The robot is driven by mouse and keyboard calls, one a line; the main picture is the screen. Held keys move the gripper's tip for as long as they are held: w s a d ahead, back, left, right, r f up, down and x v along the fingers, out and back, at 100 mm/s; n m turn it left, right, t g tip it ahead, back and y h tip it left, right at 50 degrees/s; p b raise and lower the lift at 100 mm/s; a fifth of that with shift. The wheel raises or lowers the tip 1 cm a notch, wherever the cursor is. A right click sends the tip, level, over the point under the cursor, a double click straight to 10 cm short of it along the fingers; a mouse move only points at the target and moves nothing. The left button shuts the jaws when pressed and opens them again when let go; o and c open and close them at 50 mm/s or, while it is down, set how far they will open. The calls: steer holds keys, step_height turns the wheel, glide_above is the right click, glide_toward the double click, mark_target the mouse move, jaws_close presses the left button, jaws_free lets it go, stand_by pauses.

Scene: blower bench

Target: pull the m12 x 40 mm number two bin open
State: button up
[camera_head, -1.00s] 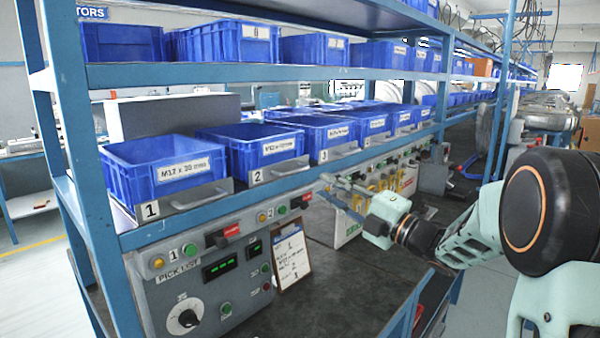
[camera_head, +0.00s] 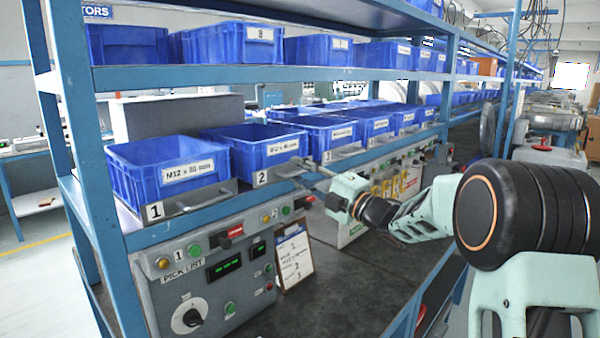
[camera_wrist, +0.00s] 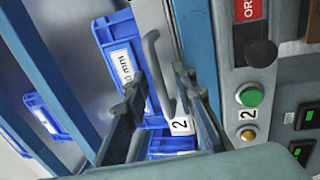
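The number two bin (camera_head: 253,150) is a blue box on the middle shelf, on a grey tray with a "2" plate and a handle on its front. It sits in the row, not drawn out past bin one. My gripper (camera_head: 303,166) is at the right part of that tray's front. In the wrist view, the two dark fingers of my gripper (camera_wrist: 160,75) are apart, with the grey handle (camera_wrist: 153,48) between them. The "2" plate (camera_wrist: 181,126) shows between the fingers too. I cannot tell whether either finger touches the handle.
Bin one (camera_head: 170,172), labelled M12 x 30, stands to the left, and bin three (camera_head: 325,134) to the right. A grey control panel (camera_head: 205,285) with knobs and buttons is below the shelf. A clipboard (camera_head: 292,258) leans beside it. The dark bench top below is mostly clear.

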steer(key=shift+c, duration=0.4)
jaws_close()
steer(key=r+b+v, duration=0.1)
steer(key=b+v, duration=0.2)
steer(key=v, duration=0.6)
steer(key=r+b+v, duration=0.2)
steer(key=b+v, duration=0.2)
steer(key=v, duration=0.5)
steer(key=shift+s+d+r, duration=0.25)
steer(key=shift+o, duration=0.4)
jaws_free()
